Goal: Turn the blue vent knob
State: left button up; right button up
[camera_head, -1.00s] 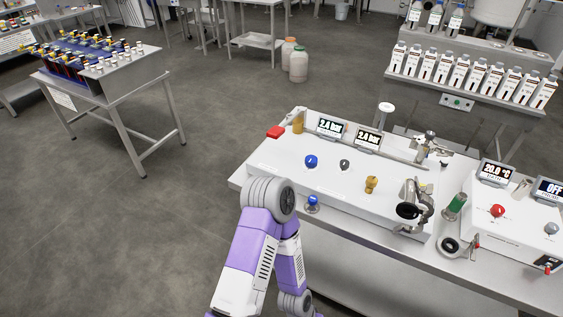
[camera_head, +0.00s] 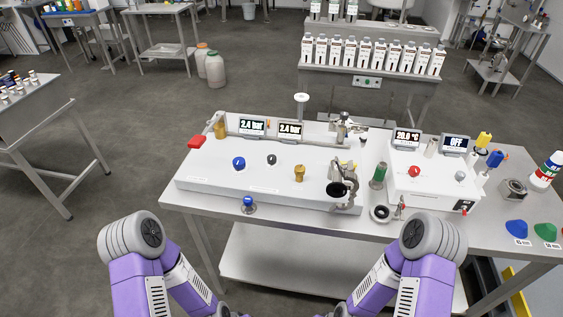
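A round blue knob (camera_head: 239,163) with a white mark sits on the left part of the top of a white apparatus box (camera_head: 218,178). A second blue knob (camera_head: 248,202) sits on a small metal fitting at the box's front edge. The labels are too small to read, so I cannot tell which one is the vent knob. Both stand clear of my arms. My two purple and grey arms show only at the bottom of the head view, one on each side. Neither gripper is in view.
A grey knob (camera_head: 271,160), a brass fitting (camera_head: 299,173) and a red handle (camera_head: 199,142) are near the blue knobs. Two pressure displays (camera_head: 252,127) read 2.4 bar. A white control unit (camera_head: 433,184) stands right on the steel table.

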aim_at(238, 163)
jog(key=z, duration=0.05)
jog(key=k, duration=0.5)
jog(key=u, duration=1.3)
jog(key=i, duration=1.1)
jog(key=z, duration=0.2)
